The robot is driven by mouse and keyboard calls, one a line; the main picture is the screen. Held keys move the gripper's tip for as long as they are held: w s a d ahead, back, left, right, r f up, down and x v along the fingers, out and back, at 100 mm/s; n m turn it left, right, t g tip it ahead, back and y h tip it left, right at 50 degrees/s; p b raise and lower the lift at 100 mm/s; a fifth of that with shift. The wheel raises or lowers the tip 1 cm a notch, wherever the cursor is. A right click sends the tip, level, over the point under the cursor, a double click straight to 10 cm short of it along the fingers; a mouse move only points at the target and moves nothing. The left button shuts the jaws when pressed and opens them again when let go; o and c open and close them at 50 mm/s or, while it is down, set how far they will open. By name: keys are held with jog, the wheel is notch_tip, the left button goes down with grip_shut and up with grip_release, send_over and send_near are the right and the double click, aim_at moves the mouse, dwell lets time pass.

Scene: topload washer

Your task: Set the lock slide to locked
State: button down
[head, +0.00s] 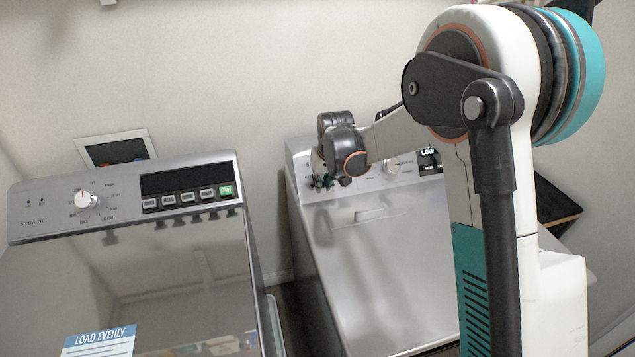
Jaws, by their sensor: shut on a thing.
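My gripper (321,181) is at the left end of the control panel (348,185) of the right washer. The right washer's grey lid (385,255) is down, below the panel.
A round knob (393,164) and a display reading LOW (429,154) sit right of my gripper. A second washer (130,280) with a knob (86,200) and several buttons stands left, across a narrow gap. A framed wall box (138,137) is behind it.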

jog(key=shift+w+d, duration=0.2)
jog(key=shift+d, duration=0.8)
jog(key=shift+a, duration=0.1)
jog(key=c, duration=1.5)
grip_release()
jog(key=shift+d, duration=0.2)
jog(key=shift+a+r, duration=0.1)
jog(key=v, duration=1.1)
jog(key=shift+s+r, duration=0.2)
jog(key=shift+r, duration=0.15)
